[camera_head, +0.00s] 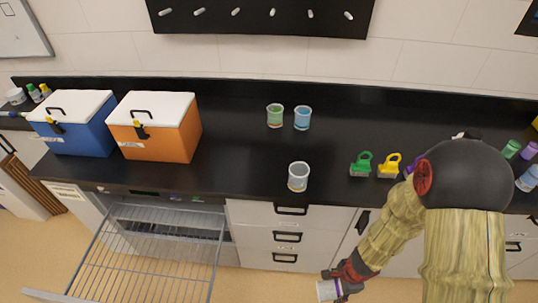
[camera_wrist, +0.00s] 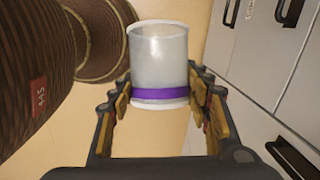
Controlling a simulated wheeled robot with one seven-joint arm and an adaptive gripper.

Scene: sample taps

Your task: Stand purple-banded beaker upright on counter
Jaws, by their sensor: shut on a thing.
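The purple-banded beaker (camera_wrist: 159,62) is clear with a purple band near its lower end in the wrist view. My gripper (camera_wrist: 160,105) is shut on it, with padded fingers at both sides of the beaker. In the head view the beaker (camera_head: 329,290) shows at the bottom edge, tilted onto its side, in my gripper (camera_head: 341,283). It is in front of the drawers and below counter height. The black counter (camera_head: 240,160) runs across the head view. My arm hides part of its right side.
A grey-blue beaker (camera_head: 298,177) stands near the counter's front edge. Green (camera_head: 275,116) and blue (camera_head: 302,118) beakers stand behind it. Green (camera_head: 361,165) and yellow (camera_head: 389,166) tap-like items are to the right. Orange (camera_head: 158,138) and blue (camera_head: 75,133) coolers are left. A wire rack (camera_head: 150,250) juts out below.

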